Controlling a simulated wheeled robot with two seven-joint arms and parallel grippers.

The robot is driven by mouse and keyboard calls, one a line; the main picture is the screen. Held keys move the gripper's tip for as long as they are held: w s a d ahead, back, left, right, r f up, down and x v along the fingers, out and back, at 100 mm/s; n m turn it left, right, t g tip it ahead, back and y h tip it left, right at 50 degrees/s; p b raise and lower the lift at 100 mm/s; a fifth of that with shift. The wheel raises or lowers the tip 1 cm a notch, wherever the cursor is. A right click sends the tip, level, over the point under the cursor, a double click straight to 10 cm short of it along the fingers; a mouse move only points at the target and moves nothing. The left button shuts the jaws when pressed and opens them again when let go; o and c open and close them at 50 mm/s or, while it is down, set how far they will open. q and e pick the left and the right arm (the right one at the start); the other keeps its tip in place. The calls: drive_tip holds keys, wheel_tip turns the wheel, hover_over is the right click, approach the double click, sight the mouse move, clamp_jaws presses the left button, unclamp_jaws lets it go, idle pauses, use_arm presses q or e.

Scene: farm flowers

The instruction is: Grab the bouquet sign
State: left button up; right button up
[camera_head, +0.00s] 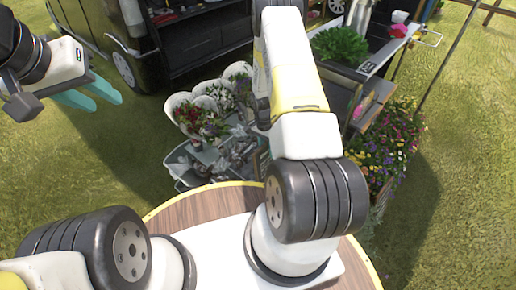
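My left gripper (106,100) hangs at the upper left above the grass, with two teal fingers apart and nothing between them. My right arm reaches up through the middle of the view, and its gripper does not show. Several bouquets (200,118) in white wrapping stand in a group left of my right arm. I cannot make out a bouquet sign for certain; my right arm covers part of the flower display.
A dark vehicle (190,45) with open shelves stands behind. A planter of mixed flowers (388,150) and a stall with a leafy green plant (338,44) are at the right. Open grass lies left and right.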

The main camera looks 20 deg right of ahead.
sight(268, 155)
drive_tip(key=shift+s+d+f, duration=0.1)
drive_tip(key=shift+f, duration=0.65)
drive_tip(key=shift+s+d+f, duration=0.1)
drive_tip(key=shift+f, duration=0.65)
clamp_jaws()
